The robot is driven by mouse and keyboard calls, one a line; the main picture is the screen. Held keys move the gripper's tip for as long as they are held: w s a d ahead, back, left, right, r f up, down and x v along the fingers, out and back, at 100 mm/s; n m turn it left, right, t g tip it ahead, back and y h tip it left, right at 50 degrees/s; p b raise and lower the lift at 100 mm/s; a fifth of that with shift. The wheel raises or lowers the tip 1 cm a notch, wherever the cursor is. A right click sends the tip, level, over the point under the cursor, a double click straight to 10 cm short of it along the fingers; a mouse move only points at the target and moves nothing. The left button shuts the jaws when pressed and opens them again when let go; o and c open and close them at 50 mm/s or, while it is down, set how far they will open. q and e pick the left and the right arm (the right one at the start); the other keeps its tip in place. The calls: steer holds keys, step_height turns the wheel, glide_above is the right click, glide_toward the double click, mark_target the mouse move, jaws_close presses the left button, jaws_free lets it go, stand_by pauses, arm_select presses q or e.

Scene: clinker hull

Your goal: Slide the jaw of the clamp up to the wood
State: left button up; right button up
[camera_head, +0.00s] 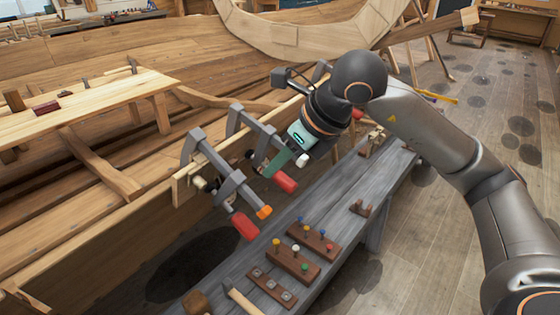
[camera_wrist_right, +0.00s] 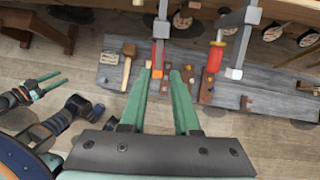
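Grey bar clamps hang on the hull's wooden edge. The nearest clamp (camera_head: 232,182) has a red handle and an orange bar end (camera_head: 264,212); this end also shows in the right wrist view (camera_wrist_right: 157,73). The second clamp (camera_head: 236,118) has a red handle (camera_head: 285,182) and a white bar end (camera_head: 302,160). My right gripper (camera_head: 272,164) is by the second clamp. Its green fingers (camera_wrist_right: 162,71) are apart, with nothing clearly held. The orange end appears between the tips; I cannot tell its depth. My left gripper (camera_wrist_right: 65,76) is at the left, fingers apart and empty.
A grey bench (camera_head: 225,275) runs below the clamps with peg blocks (camera_head: 292,262), and a mallet (camera_wrist_right: 128,58) lies on it. A third clamp (camera_head: 287,78) is partly behind my right arm. A plank (camera_head: 85,105) lies across the hull. Floor right of the bench is open.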

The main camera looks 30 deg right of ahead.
mark_target(242, 180)
steer(key=b+x, duration=0.5)
steer(key=x, duration=0.5)
steer(key=shift+a+f, duration=0.15)
steer(key=shift+f, duration=0.1)
steer(key=shift+b+x, duration=0.35)
steer(key=shift+x, duration=0.5)
steer(key=shift+w, duration=0.1)
arm_select(q)
steer(key=shift+m, duration=0.3)
steer(key=f, duration=0.1)
steer(key=d+f, duration=0.2)
steer(key=shift+w+f, duration=0.2)
steer(key=shift+w, duration=0.2)
arm_select(e)
steer(key=shift+c, duration=0.4)
arm_select(q)
steer(key=shift+w+r+p, duration=0.1)
steer(key=shift+r+p, duration=0.2)
steer(key=shift+p, duration=0.1)
arm_select(e)
steer(key=shift+w+a+r, duration=0.3)
steer(key=shift+w+r, duration=0.05)
steer(key=shift+w, duration=0.35)
